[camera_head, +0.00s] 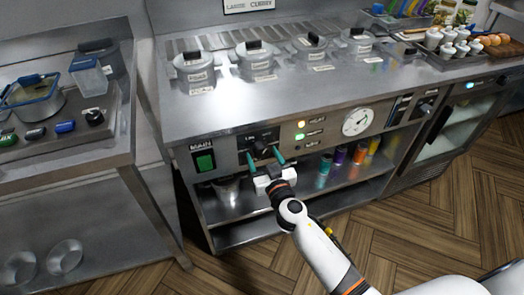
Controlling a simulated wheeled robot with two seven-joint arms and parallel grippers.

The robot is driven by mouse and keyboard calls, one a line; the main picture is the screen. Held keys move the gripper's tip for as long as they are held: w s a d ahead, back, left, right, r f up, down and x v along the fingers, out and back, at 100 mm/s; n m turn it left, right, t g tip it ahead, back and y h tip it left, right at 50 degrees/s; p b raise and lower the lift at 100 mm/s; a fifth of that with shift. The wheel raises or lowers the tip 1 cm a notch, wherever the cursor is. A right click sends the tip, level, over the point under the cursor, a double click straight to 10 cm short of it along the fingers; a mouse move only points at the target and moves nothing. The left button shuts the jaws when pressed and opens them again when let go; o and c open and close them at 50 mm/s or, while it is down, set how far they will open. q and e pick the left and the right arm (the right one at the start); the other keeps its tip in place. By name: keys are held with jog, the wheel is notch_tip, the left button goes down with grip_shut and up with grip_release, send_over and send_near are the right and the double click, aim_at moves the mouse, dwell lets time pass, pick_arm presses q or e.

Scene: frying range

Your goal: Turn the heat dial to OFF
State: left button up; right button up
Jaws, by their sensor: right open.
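The heat dial (262,148) is a black knob on a dark plate on the steel front panel of the range. Small lettering sits above it, too small to read for its setting. My right gripper (265,158) is in front of the panel with its two teal fingers open. One finger is to the left of the dial and one to the right. I cannot tell whether either finger touches the knob. My left gripper is not in view.
The panel also holds a green MAIN switch (205,161), a lit yellow lamp (301,124) and a round gauge (357,121). Lidded pots (254,59) sit in the steel top. A lower shelf holds coloured bottles (323,170). A steel counter (75,140) stands at left.

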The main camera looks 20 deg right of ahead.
jog(key=shift+s+r, duration=0.1)
jog(key=shift+s, duration=0.05)
jog(key=shift+c, duration=0.6)
jog(key=c, duration=0.8)
jog(key=shift+c, duration=0.2)
